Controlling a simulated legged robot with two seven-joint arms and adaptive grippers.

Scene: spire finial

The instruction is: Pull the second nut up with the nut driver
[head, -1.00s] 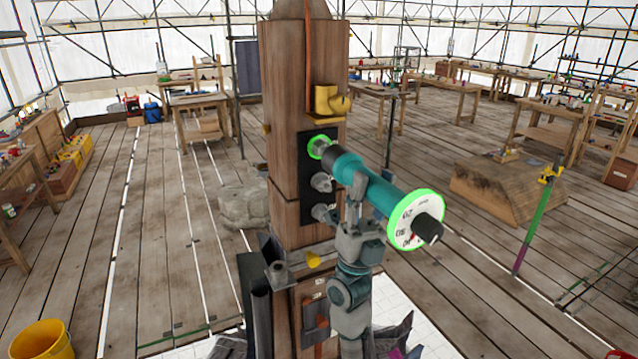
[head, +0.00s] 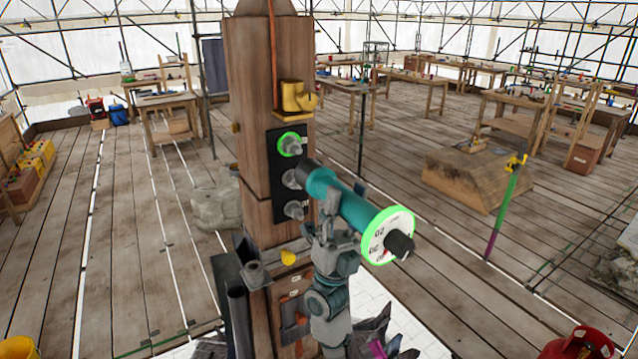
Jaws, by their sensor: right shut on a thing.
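My right gripper (head: 333,207) is shut on the teal nut driver (head: 345,207), around the middle of its body. The driver's dial, white with a green rim (head: 387,236), faces toward me at the lower right, with a black knob at its end. Its dark socket end points up and left at the dark plate (head: 276,160) on the wooden post. The plate bears a top nut (head: 291,145) with a green ring, the second nut (head: 291,178) and a lower nut (head: 294,210). The socket end is just right of the top and second nuts; I cannot tell if it touches either. My left gripper is out of view.
The wooden post (head: 245,100) carries a yellow fitting (head: 293,98) above the plate and a grey bracket (head: 258,272) below. A wooden block (head: 478,178) and a green-purple pole (head: 502,215) stand at right. The plank floor at left is mostly clear.

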